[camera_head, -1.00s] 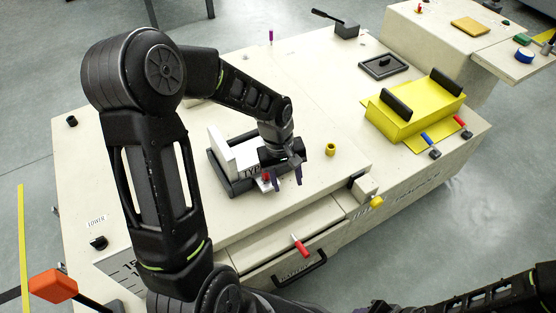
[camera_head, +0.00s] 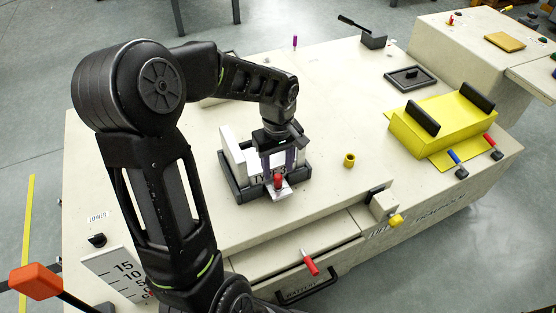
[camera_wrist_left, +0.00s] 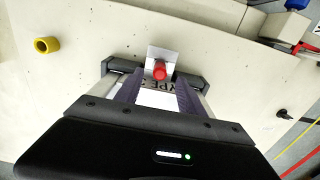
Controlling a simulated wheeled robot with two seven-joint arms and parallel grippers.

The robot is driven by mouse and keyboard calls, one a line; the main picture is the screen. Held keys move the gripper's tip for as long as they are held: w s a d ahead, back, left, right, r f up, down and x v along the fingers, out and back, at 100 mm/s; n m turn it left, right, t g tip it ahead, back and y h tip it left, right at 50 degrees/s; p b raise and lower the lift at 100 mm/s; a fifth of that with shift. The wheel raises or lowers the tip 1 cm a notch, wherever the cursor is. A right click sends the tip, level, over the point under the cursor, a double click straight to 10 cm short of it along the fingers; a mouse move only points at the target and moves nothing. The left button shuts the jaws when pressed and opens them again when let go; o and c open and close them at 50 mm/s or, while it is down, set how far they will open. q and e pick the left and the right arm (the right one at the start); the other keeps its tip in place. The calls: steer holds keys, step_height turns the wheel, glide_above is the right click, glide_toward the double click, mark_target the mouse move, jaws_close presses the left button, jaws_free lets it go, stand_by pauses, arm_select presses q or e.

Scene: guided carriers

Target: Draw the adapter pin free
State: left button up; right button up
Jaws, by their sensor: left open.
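A red-headed pin (camera_head: 278,181) stands at a small pale plate on the front of a white block with black lettering (camera_head: 231,150). The block sits in a dark tray-like holder (camera_head: 233,188) on the cream bench. My left gripper (camera_head: 278,163) is over the block, pointing down, just behind the red pin. In the left wrist view its open fingers (camera_wrist_left: 157,95) lie to either side of the lettered block, and the red pin (camera_wrist_left: 160,70) shows just beyond the fingertips. I cannot tell whether the fingers touch the block. My right gripper is out of view.
A yellow ring (camera_head: 349,160) stands right of the holder. A yellow carrier with black grips (camera_head: 435,125) is farther right. A purple pin (camera_head: 295,41) stands at the back. A drawer with a red knob (camera_head: 309,263) is in front. Bench space behind the yellow ring is clear.

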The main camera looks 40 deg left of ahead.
mark_target(278, 176)
arm_select(q)
steer(key=shift+f+b, duration=0.5)
steer(key=shift+f, duration=1.85)
jaws_close()
